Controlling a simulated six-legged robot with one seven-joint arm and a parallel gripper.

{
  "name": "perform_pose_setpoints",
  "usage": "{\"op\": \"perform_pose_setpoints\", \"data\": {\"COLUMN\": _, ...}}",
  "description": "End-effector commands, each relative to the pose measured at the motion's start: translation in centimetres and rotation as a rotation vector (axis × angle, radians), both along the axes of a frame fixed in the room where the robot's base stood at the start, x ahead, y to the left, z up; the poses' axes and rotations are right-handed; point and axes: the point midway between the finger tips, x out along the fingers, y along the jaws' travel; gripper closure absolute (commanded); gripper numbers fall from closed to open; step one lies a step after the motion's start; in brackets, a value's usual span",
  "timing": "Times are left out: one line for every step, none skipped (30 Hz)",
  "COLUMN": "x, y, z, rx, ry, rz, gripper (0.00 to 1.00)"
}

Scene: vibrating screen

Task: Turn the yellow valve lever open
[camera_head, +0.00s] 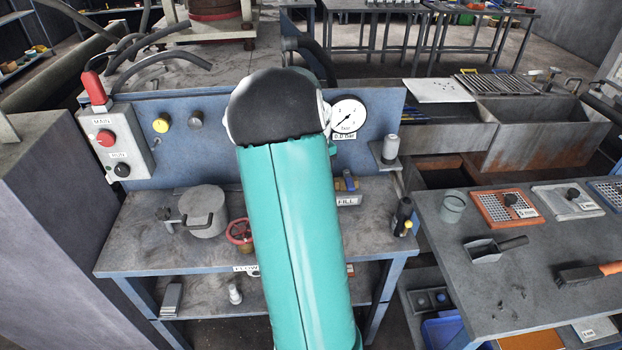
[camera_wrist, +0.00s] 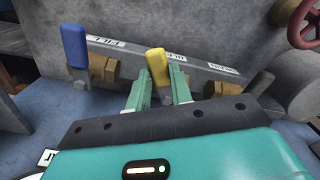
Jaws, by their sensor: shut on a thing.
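The yellow valve lever (camera_wrist: 159,68) stands up from the valve manifold in the wrist view. My gripper (camera_wrist: 160,82) has its two green fingers on either side of the lever and is shut on it. In the head view, my teal arm covers the yellow lever and the gripper. A blue valve lever (camera_wrist: 75,46) stands to the left on the same manifold, beside a FILL label (camera_wrist: 104,43). It also shows in the head view (camera_head: 348,181). Brass fittings (camera_wrist: 102,70) sit below the levers.
A red handwheel (camera_head: 239,233) and a grey lidded pot (camera_head: 204,213) stand left of my arm on the bench (camera_head: 145,235). A pressure gauge (camera_head: 348,115) is on the blue back panel. A second table (camera_head: 540,255) holds tools at the right.

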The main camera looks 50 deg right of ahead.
Motion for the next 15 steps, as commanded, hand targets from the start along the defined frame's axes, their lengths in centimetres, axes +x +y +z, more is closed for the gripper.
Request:
{"op": "perform_pose_setpoints", "data": {"x": -0.1, "y": -0.3, "z": 0.1, "rx": -0.001, "ry": -0.003, "rz": 0.041, "gripper": 1.00}}
{"op": "perform_pose_setpoints", "data": {"x": -0.1, "y": -0.4, "z": 0.1, "rx": -0.001, "ry": -0.003, "rz": 0.069, "gripper": 1.00}}
{"op": "perform_pose_setpoints", "data": {"x": -0.2, "y": -0.6, "z": 0.1, "rx": -0.002, "ry": -0.002, "rz": 0.107, "gripper": 1.00}}
{"op": "perform_pose_setpoints", "data": {"x": -0.2, "y": -0.7, "z": 0.1, "rx": -0.002, "ry": -0.002, "rz": 0.136, "gripper": 1.00}}
{"op": "perform_pose_setpoints", "data": {"x": -0.2, "y": -0.9, "z": 0.1, "rx": -0.002, "ry": -0.002, "rz": 0.165, "gripper": 1.00}}
{"op": "perform_pose_setpoints", "data": {"x": -0.2, "y": -1.0, "z": 0.1, "rx": -0.002, "ry": -0.002, "rz": 0.204, "gripper": 1.00}}
{"op": "perform_pose_setpoints", "data": {"x": -0.3, "y": -1.2, "z": 0.1, "rx": -0.002, "ry": -0.003, "rz": 0.231, "gripper": 1.00}}
{"op": "perform_pose_setpoints", "data": {"x": -0.3, "y": -1.3, "z": 0.1, "rx": -0.002, "ry": -0.003, "rz": 0.259, "gripper": 1.00}}
{"op": "perform_pose_setpoints", "data": {"x": -0.3, "y": -1.4, "z": 0.1, "rx": -0.002, "ry": -0.002, "rz": 0.299, "gripper": 1.00}}
{"op": "perform_pose_setpoints", "data": {"x": -0.4, "y": -1.6, "z": 0.1, "rx": -0.002, "ry": -0.002, "rz": 0.326, "gripper": 1.00}}
{"op": "perform_pose_setpoints", "data": {"x": -0.3, "y": -1.7, "z": 0.1, "rx": -0.002, "ry": -0.002, "rz": 0.354, "gripper": 1.00}}
{"op": "perform_pose_setpoints", "data": {"x": -0.3, "y": -1.9, "z": 0.1, "rx": -0.002, "ry": -0.002, "rz": 0.393, "gripper": 1.00}}
{"op": "perform_pose_setpoints", "data": {"x": -0.3, "y": -2.0, "z": 0.1, "rx": -0.002, "ry": -0.002, "rz": 0.420, "gripper": 1.00}}
{"op": "perform_pose_setpoints", "data": {"x": -0.3, "y": -2.1, "z": 0.1, "rx": -0.003, "ry": -0.002, "rz": 0.450, "gripper": 1.00}}
{"op": "perform_pose_setpoints", "data": {"x": -0.3, "y": -2.3, "z": 0.1, "rx": -0.002, "ry": -0.002, "rz": 0.488, "gripper": 1.00}}
